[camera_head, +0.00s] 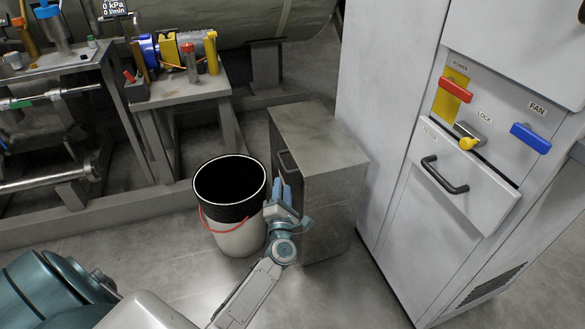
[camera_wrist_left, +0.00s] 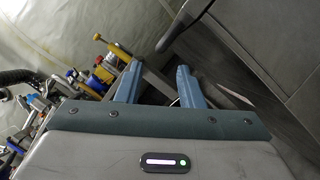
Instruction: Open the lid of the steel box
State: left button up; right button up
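The steel box (camera_head: 335,200) is a grey upright box on the floor near the middle of the head view, and its top looks shut. A dark handle (camera_head: 288,161) shows at its left side near the top edge. My left gripper (camera_head: 281,182) is in front of the box's left side, its blue fingers pointing up just below the handle. I cannot tell whether they touch it. In the left wrist view the two fingers (camera_wrist_left: 158,80) stand apart, with nothing clearly held between them. My right gripper is not in view.
A black-rimmed white bucket (camera_head: 231,200) with a red handle stands close to the left of my gripper. A tall grey cabinet (camera_head: 405,130) with switches stands right of the box. A bench (camera_head: 180,91) with tools is at the back left. Floor in front is clear.

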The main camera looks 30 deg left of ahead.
aim_at(283, 163)
pick_arm(q)
jog(key=x, duration=0.9)
jog(key=shift+w+a+b, duration=0.1)
jog(key=shift+w+b, duration=0.15)
jog(key=shift+b, duration=0.15)
grip_shut()
